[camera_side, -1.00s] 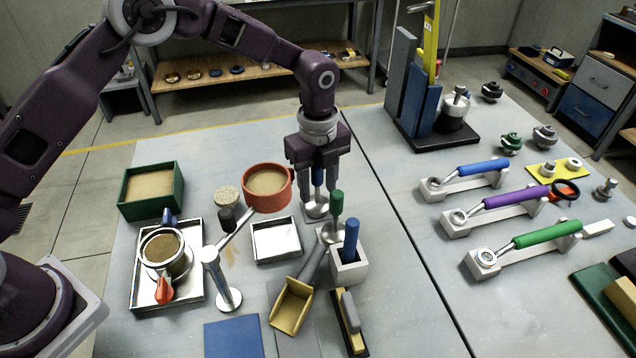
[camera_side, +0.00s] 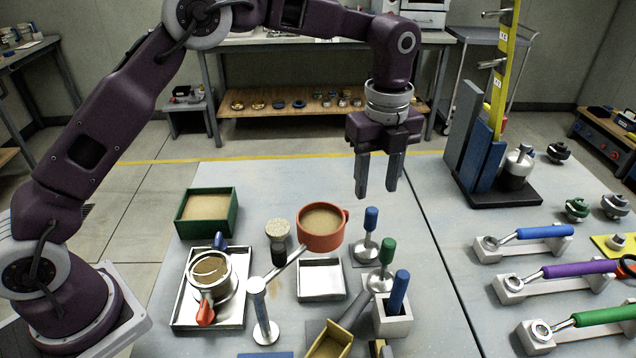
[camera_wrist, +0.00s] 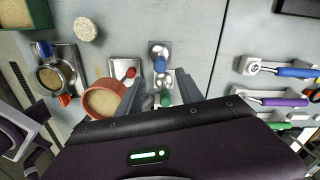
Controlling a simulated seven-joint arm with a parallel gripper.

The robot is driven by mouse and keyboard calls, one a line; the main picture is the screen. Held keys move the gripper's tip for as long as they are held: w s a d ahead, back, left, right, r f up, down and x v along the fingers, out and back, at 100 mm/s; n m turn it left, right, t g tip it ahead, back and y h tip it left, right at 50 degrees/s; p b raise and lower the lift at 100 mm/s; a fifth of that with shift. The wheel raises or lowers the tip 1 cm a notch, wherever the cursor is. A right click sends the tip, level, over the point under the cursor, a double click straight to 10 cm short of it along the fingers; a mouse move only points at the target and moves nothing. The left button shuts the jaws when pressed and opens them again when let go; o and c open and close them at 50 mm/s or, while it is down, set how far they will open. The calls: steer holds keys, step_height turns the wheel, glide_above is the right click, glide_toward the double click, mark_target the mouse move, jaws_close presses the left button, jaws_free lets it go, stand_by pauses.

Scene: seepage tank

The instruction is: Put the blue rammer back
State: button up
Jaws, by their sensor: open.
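The blue rammer (camera_side: 367,245), with a blue knob handle and a round metal foot, stands upright on a small grey plate (camera_side: 376,237). In the wrist view its blue handle (camera_wrist: 159,65) shows just beyond the fingers. My gripper (camera_side: 377,190) is open and empty, pointing down above the blue handle and apart from it. The fingers also show in the wrist view (camera_wrist: 160,88). A green-handled rammer (camera_side: 385,268) stands just in front of the blue one.
A white block (camera_side: 393,322) holding a blue-handled tool (camera_side: 400,287) stands in front of the rammers. A red-brown pot of sand (camera_side: 321,240) and a shallow metal tray (camera_side: 320,293) are to the left. Several ring-ended tools lie on the right.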

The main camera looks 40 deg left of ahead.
steer(key=shift+r, duration=0.1)
steer(key=s+a+r+n+t, duration=0.1)
steer(key=s+a+r+n, duration=0.3)
steer(key=s+r+n, duration=0.15)
steer(key=s+a+r+n+t, duration=0.2)
steer(key=s+a+r+n, duration=0.2)
steer(key=s+r, duration=0.3)
steer(key=s+a+f+n+t, duration=0.1)
steer(key=s+a+n, duration=0.2)
steer(key=s+n, duration=0.4)
steer(key=s+a+f+n+t, duration=0.1)
steer(key=s+a+n, duration=0.2)
steer(key=s+n, duration=0.4)
steer(key=s, duration=0.5)
steer(key=shift+f+t, duration=0.15)
steer(key=shift+t, duration=0.15)
steer(key=shift+n, duration=0.25)
